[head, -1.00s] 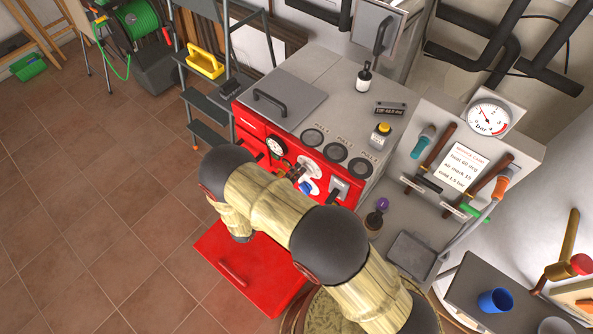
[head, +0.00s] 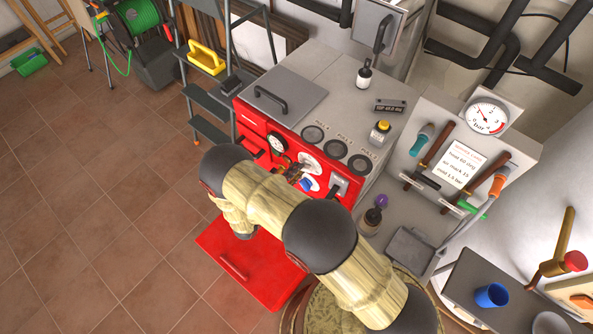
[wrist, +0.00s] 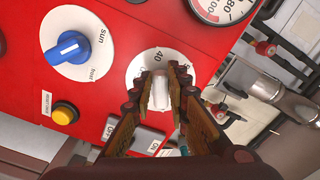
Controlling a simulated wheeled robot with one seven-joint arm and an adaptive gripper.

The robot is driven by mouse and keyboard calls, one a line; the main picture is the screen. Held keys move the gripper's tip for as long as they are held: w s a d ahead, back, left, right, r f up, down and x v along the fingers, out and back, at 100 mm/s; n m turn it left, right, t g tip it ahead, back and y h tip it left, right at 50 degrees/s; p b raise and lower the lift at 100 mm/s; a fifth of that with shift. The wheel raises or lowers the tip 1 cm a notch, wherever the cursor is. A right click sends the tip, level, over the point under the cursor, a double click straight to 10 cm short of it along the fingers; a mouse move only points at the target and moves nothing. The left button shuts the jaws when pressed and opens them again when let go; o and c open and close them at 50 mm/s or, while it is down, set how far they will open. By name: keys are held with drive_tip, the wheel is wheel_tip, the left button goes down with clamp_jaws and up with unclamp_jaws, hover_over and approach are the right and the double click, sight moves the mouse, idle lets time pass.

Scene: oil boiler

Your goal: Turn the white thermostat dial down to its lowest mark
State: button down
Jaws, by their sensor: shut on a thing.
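The white thermostat dial (wrist: 135,66) is in the middle of the wrist view, a round white plate on the red boiler front with a "40" mark showing. Its white knob (wrist: 160,94) sits between the two fingers of my gripper (wrist: 161,88), which is shut on it. The fingers cover much of the plate, so its other marks and the exact setting are hidden. In the head view my gripper (head: 293,173) is small and dark against the red boiler front, beyond my arm.
A blue knob on a sun/frost dial (wrist: 70,47), a yellow button (wrist: 63,113) and a rocker switch (wrist: 145,138) are close to the fingers. A temperature gauge (wrist: 222,8) is at top right. The red lower door (head: 240,262) stands open below.

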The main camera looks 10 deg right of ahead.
drive_tip(key=shift+f+n, duration=0.1)
drive_tip(key=shift+n, duration=0.2)
idle(0.4)
drive_tip(key=c, duration=1.8)
unclamp_jaws()
drive_tip(key=shift+o, duration=0.4)
drive_tip(key=v, duration=1.2)
